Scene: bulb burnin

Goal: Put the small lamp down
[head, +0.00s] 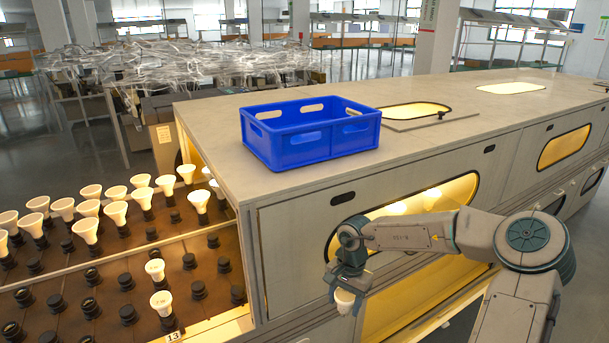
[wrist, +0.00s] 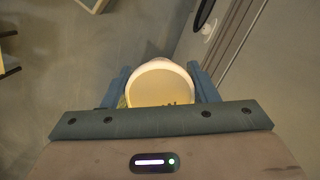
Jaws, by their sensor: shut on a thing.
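My gripper (head: 348,283) is shut on a small white lamp (head: 345,301) in the head view. The lamp hangs below the fingers, in front of the long cabinet. In the wrist view the lamp (wrist: 161,85) shows as a pale round face between the two blue fingers (wrist: 161,92). Its far end is hidden in the wrist view. The lamp is held in the air, apart from the rack and the cabinet top.
A blue crate (head: 315,148) stands on the cabinet top (head: 222,122). At the left, a rack (head: 215,300) holds several white lamps in black sockets, and several sockets are empty. The cabinet front has lit oval windows (head: 563,147). Bare cabinet top surrounds the crate.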

